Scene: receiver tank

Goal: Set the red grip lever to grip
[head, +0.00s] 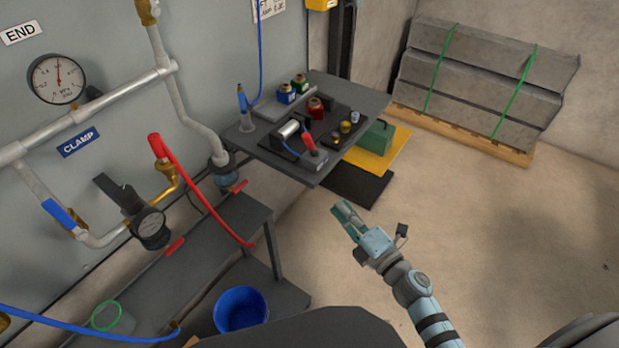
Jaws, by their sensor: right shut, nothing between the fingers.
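A lever with a red handle (309,143) stands on a small grey box (314,160) at the front edge of the dark equipment table. The handle leans up and to the left; I cannot read any marking for its positions. My right gripper (341,209) is shut and empty. It is over the open floor, below and to the right of the lever in the picture, clearly apart from it. My left gripper is not in view.
The table (365,93) also carries a silver cylinder (287,129) and several coloured fittings. White pipes, a gauge (57,79) and a red hose (205,195) line the left wall. A blue bucket (241,308) sits lower left. Concrete slabs (485,75) lie at the back; the right floor is clear.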

